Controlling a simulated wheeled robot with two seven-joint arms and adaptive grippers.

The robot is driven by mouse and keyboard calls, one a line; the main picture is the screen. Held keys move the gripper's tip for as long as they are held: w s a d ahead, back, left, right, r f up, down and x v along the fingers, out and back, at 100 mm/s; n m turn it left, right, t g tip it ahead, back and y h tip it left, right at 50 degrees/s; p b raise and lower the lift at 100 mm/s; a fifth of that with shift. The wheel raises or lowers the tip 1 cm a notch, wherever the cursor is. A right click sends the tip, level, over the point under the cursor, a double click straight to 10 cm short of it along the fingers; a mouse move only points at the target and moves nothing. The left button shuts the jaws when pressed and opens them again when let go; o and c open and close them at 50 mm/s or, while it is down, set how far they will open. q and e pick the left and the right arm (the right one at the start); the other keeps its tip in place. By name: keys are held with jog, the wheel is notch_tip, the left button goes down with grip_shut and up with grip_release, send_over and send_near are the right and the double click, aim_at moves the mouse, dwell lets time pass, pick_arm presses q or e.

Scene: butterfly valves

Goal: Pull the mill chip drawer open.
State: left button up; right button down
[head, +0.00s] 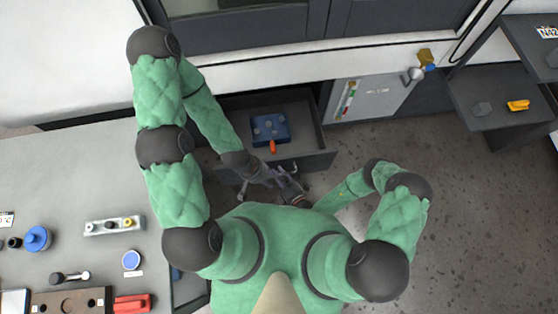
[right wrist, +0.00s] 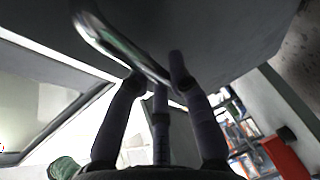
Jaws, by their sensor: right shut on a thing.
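The chip drawer (head: 318,160) under the white machine stands pulled out, its dark interior exposed. A blue box (head: 270,129) with an orange-red part lies inside. My right gripper (head: 287,186) is at the drawer's front, partly hidden by overlapping parts. In the right wrist view its fingers (right wrist: 158,85) are shut on the shiny curved bar handle (right wrist: 105,40) below a dark panel. A silver end of the handle (head: 243,190) shows in the head view. My left gripper (head: 264,174) is close beside the right one over the drawer front; its finger opening is unclear.
A grey workbench (head: 70,190) with a blue round part (head: 37,239) and a red tool (head: 132,303) stands at left. A grey panel (head: 370,100) is right of the drawer. A dark shelf (head: 500,100) stands at right. Floor (head: 460,230) is clear there.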

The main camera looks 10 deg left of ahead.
jog(key=shift+d, duration=0.1)
dwell(0.3)
jog(key=c, duration=1.4)
grip_release()
jog(key=shift+s, duration=0.1)
jog(key=shift+v, duration=5.95)
